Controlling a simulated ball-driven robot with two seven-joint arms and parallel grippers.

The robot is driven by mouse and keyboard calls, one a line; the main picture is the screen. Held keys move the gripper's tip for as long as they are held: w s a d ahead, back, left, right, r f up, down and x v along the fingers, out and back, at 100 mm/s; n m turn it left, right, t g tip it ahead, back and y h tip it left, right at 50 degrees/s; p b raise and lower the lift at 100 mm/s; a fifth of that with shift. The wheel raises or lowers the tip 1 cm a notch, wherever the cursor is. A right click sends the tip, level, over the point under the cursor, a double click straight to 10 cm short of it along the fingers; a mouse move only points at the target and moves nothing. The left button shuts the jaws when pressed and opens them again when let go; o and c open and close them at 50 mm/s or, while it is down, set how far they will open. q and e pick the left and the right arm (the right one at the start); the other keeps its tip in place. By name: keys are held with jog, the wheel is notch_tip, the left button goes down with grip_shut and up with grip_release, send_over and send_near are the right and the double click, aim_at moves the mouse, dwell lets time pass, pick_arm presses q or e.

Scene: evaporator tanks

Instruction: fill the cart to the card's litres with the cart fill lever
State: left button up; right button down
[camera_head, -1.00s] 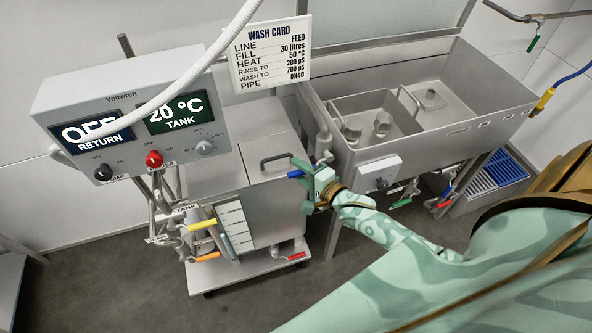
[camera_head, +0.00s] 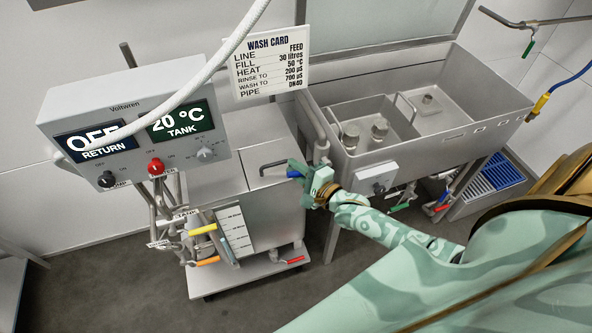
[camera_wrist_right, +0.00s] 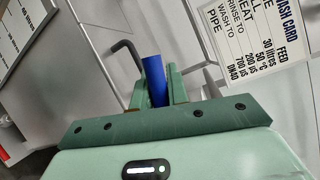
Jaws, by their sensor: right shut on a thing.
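The wash card (camera_head: 272,62) on the back wall reads FILL 30 litres. The steel cart tank (camera_head: 205,185) stands below the control box, with a marked level scale (camera_head: 233,228) on its front; I cannot make out a liquid level. A blue lever (camera_head: 294,174), which looks like the cart fill lever, sticks out at the tank's right side. My right gripper (camera_head: 302,173) is shut on it. In the right wrist view the blue handle (camera_wrist_right: 154,78) stands between the two green fingers. My left gripper is not in view.
The control box (camera_head: 130,120) shows OFF for return and 20 °C for tank. A white hose (camera_head: 215,60) crosses in front of it. A steel sink (camera_head: 430,110) stands right of the cart. Yellow (camera_head: 203,230), orange (camera_head: 207,261) and red (camera_head: 295,260) handles sit low on the cart.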

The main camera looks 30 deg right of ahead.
jog(key=shift+d+r+m+t, duration=0.2)
jog(key=shift+r+m+t, duration=0.1)
jog(key=shift+r+m, duration=0.3)
jog(key=shift+d+r+m+t, duration=0.15)
jog(key=shift+r+m+t, duration=0.15)
jog(key=shift+r+m, duration=0.25)
jog(key=c, duration=1.4)
grip_release()
jog(key=shift+s, duration=0.1)
jog(key=shift+o, duration=0.2)
jog(key=shift+f, duration=0.1)
jog(key=s+d+p, duration=0.1)
jog(key=s+d, duration=0.2)
jog(key=s, duration=1.3)
jog(key=shift+d, duration=0.15)
jog(key=shift+f, duration=0.1)
